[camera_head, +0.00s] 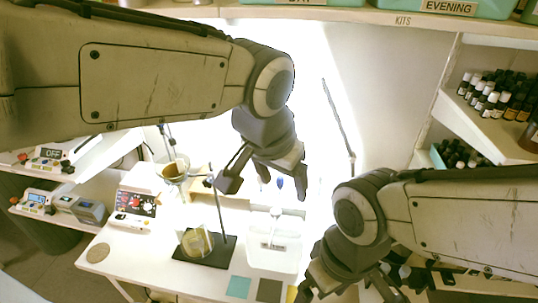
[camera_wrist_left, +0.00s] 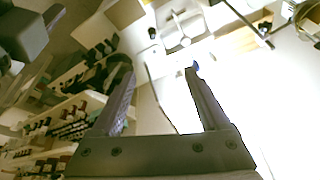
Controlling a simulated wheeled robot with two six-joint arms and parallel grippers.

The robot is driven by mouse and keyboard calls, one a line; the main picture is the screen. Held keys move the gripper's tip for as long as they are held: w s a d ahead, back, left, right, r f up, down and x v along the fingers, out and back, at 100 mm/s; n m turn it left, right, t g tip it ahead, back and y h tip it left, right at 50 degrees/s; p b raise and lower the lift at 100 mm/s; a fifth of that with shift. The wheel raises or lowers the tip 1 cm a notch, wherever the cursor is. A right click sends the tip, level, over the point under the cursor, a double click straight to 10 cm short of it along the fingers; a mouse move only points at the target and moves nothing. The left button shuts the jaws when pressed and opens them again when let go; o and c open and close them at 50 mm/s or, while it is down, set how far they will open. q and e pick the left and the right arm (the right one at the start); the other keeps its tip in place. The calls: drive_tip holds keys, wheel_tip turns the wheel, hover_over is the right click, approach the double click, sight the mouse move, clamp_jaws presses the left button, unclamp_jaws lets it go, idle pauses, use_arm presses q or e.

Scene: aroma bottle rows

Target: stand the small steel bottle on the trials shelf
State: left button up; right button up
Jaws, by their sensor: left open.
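I cannot make out the small steel bottle in either view. My left gripper (camera_head: 266,184) is open and empty, pointing down above the back of the bright table. In the left wrist view its two fingers (camera_wrist_left: 158,75) stand apart with nothing between them. My right gripper (camera_head: 345,292) is low at the bottom edge, with its fingers spread apart and its tips partly cut off.
The white table (camera_head: 130,237) holds a stand on a black base (camera_head: 205,250), a white tub (camera_head: 273,254) and a device with a red knob (camera_head: 137,203). Dark bottles (camera_head: 497,95) fill the right shelves. Teal boxes (camera_head: 465,8) sit on the top shelf.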

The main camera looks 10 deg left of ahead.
use_arm(q)
drive_tip(key=s+a+f+m+g, duration=0.1)
drive_tip(key=s+f+g, duration=0.3)
drive_tip(key=s+f, duration=0.7)
drive_tip(key=s+m, duration=0.1)
drive_tip(key=s, duration=0.1)
drive_tip(key=shift+s+a+f, duration=0.25)
drive_tip(key=shift+s+f, duration=0.05)
wheel_tip(320, 180, down, 7)
drive_tip(key=b, duration=0.6)
drive_tip(key=shift+b, duration=0.4)
drive_tip(key=shift+r, duration=0.1)
